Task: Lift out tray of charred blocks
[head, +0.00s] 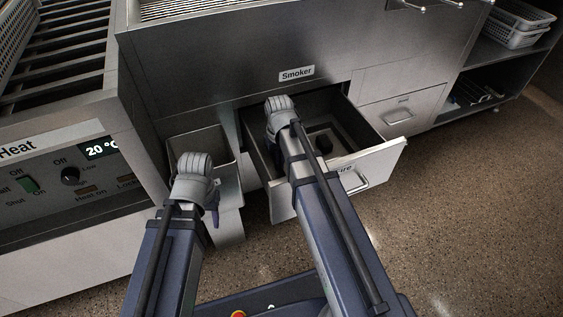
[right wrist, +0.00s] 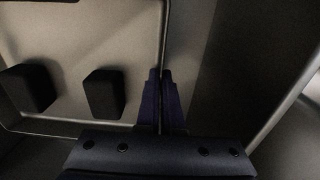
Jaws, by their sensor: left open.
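The tray (right wrist: 100,45) is a pale, shallow tray with a thin raised rim, lying inside the open drawer under the smoker. Two dark charred blocks (right wrist: 104,94) (right wrist: 30,88) show on it in the right wrist view. In the head view a dark block (head: 323,143) shows in the drawer beside my right arm. My right gripper (right wrist: 161,75) reaches down into the drawer, its blue fingers close together with the tray's right rim between them. My left gripper (head: 213,214) is open and empty, in front of the smaller compartment.
The open drawer (head: 374,168) has a handle and a partly covered label on its front. A smaller open compartment (head: 226,174) stands left of it. The smoker body (head: 240,60) rises behind. A heat control panel (head: 62,175) is at left. White baskets (head: 515,25) sit on shelves at right.

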